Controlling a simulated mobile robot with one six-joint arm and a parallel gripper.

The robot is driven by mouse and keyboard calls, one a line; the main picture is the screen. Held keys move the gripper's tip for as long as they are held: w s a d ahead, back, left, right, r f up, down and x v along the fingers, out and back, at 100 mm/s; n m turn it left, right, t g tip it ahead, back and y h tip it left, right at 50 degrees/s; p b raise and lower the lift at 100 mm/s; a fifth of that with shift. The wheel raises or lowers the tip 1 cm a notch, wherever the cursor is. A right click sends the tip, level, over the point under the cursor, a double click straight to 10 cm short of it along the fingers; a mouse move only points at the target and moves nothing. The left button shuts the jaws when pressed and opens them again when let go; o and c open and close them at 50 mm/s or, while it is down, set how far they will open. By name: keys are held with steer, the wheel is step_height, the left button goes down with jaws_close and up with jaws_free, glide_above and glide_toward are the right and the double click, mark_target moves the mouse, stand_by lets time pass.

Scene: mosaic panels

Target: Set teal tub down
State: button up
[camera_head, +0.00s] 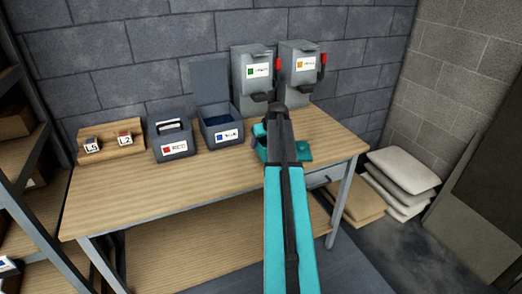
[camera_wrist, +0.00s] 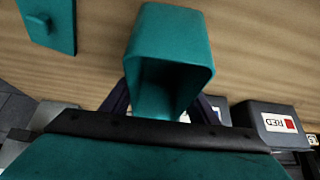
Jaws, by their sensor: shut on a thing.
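The teal tub (camera_wrist: 168,45) is hollow, and in the wrist view its open mouth faces the camera. My gripper (camera_wrist: 163,105) is shut on it, with a dark finger on either side. In the head view my arm hides most of the tub (camera_head: 261,153), and it shows at the right part of the wooden workbench (camera_head: 150,186). I cannot tell whether its base touches the bench top. A flat teal piece with a small knob, like a lid (camera_head: 305,151), lies on the bench to the right; it also shows in the wrist view (camera_wrist: 50,25).
A grey box labelled RED (camera_head: 172,149) and an open grey box with a blue label (camera_head: 222,133) stand left of my gripper. Two grey dispensers (camera_head: 252,75) (camera_head: 299,75) stand behind. The bench front is clear.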

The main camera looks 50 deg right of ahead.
steer(key=shift+f, duration=0.1)
steer(key=shift+f+p, duration=0.8)
steer(key=shift+f, duration=0.8)
steer(key=shift+f, duration=0.2)
steer(key=o, duration=1.6)
steer(key=shift+r, duration=0.3)
steer(key=b+v, duration=0.2)
steer(key=v, duration=0.9)
steer(key=shift+s+r+b, duration=0.2)
steer(key=shift+r+b, duration=0.15)
steer(key=shift+b, duration=0.05)
steer(key=shift+a, duration=0.1)
